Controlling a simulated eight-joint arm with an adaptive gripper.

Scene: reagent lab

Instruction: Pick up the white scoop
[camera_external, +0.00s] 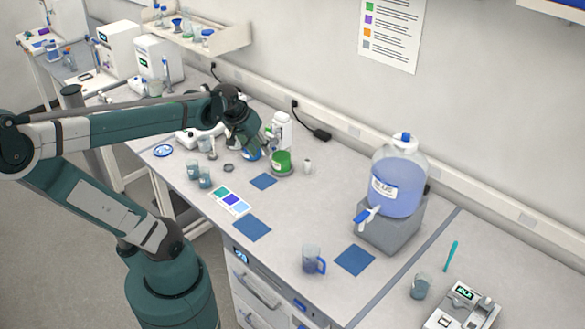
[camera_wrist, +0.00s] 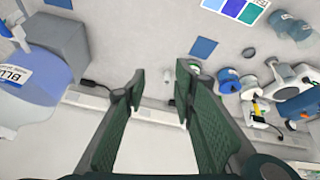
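My gripper (camera_external: 262,147) hangs over the back of the bench, near the green container and the blue container. In the wrist view my gripper (camera_wrist: 158,84) shows two dark green fingers spread well apart, with nothing held between them. I cannot pick out the white scoop with certainty in either view. A small pale upright piece (camera_external: 213,150) stands left of the gripper, but it is too small to identify. The green container (camera_external: 282,160) is just right of the gripper. The blue container (camera_wrist: 228,80) lies right of the fingers in the wrist view.
A white bottle (camera_external: 281,130) stands behind the green container. A small white cylinder (camera_external: 307,166) is to its right. Beakers (camera_external: 194,171) stand at the front left. The bench around the blue mats is mostly clear.

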